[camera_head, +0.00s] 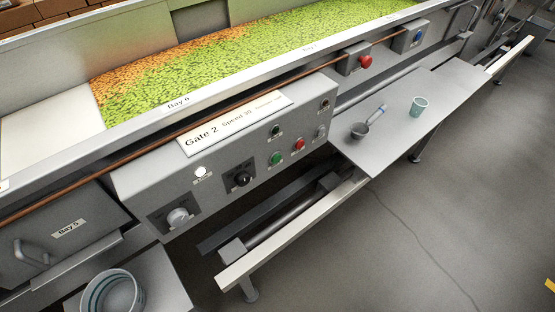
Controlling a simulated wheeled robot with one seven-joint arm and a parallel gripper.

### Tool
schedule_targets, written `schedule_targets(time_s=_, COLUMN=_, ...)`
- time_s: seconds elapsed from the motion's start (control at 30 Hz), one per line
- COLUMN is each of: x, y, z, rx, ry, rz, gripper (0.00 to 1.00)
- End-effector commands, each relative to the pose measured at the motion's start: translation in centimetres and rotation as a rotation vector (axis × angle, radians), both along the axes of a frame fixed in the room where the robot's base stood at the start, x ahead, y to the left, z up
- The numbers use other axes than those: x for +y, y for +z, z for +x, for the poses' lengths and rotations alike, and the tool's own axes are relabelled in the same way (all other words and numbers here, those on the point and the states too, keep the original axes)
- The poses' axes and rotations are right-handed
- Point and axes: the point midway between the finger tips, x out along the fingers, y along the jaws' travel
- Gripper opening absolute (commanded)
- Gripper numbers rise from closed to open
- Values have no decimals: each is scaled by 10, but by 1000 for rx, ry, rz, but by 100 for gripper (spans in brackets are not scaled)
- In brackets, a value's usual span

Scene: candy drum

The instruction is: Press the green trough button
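A green button (277,158) sits on the sloped front of a grey control box (225,205) below the trough. A red button (299,144) and a pale grey button (320,131) stand in a row to its right. The small labels under them are too small to read. The trough (50,131) behind the box holds green and orange pieces. My gripper is not in view, and nothing covers the green button.
A red mushroom button (365,62) and a blue button (418,37) sit farther right. A shelf (385,140) holds a scoop (368,124) and a cup (418,106). A rail (290,233) juts out below. Floor at right is clear.

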Motion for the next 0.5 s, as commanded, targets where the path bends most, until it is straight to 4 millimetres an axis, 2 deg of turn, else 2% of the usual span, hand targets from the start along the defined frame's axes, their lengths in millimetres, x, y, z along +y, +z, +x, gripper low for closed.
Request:
schedule_targets(time_s=0.03, x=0, y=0, z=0, rx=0, ry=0, rz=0, gripper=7)
schedule_targets(time_s=0.07, x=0, y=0, z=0, rx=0, ry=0, rz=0, gripper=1)
schedule_targets(time_s=0.1, x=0, y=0, z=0, rx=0, ry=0, rz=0, gripper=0)
schedule_targets(time_s=0.5, x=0, y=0, z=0, rx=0, ry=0, rz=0, gripper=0)
